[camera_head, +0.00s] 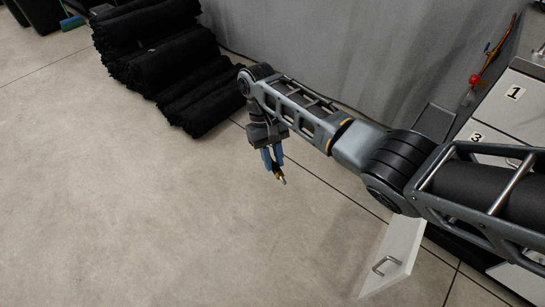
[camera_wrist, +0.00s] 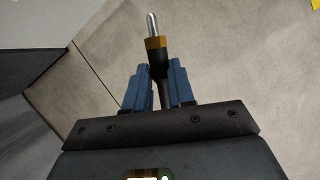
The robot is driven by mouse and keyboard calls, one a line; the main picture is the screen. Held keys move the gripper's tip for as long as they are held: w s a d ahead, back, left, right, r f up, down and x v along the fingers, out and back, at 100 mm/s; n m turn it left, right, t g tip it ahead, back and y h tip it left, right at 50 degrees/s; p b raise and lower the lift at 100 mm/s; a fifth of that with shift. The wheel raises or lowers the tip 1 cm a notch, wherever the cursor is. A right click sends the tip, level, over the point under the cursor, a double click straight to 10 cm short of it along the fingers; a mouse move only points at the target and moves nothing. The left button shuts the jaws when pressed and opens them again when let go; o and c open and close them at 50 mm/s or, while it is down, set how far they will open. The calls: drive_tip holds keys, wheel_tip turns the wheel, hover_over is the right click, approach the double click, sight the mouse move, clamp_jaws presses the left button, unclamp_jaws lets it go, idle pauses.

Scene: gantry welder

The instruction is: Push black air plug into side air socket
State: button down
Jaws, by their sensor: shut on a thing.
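My gripper (camera_head: 273,160) has blue fingers and hangs above the bare floor, left of the cabinet in the head view. It is shut on the black air plug (camera_wrist: 157,57), which has a brass-coloured collar and a silver tip. In the wrist view the plug stands between the two blue fingers (camera_wrist: 160,88), its tip pointing toward the top of the picture. In the head view the plug (camera_head: 281,178) is small and points down. I cannot make out the side air socket in either view.
Rolls of black material (camera_head: 170,62) are stacked against the grey wall (camera_head: 300,40). A cabinet with drawers numbered 1 and 3 (camera_head: 500,115) stands at the right, with a white handled panel (camera_head: 398,257) low in front. The floor (camera_head: 130,220) at left is clear.

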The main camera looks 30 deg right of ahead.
wheel_tip(320, 180, down, 29)
drive_tip(key=w+m+h+b, duration=0.1)
drive_tip(key=h+b, duration=0.8)
drive_tip(key=b, duration=1.9)
drive_tip(key=shift+w+f+m+h+b, duration=0.2)
drive_tip(key=shift+w+m+h+b, duration=0.1)
drive_tip(key=shift+w+m, duration=0.1)
drive_tip(key=shift+s, duration=0.15)
drive_tip(key=shift+s+f+m+g+h, duration=0.3)
drive_tip(key=shift+s+h, duration=0.2)
drive_tip(key=shift+s, duration=0.15)
drive_tip(key=shift+s+f+h, duration=0.1)
drive_tip(key=shift+s+h, duration=0.2)
drive_tip(key=shift+s, duration=0.2)
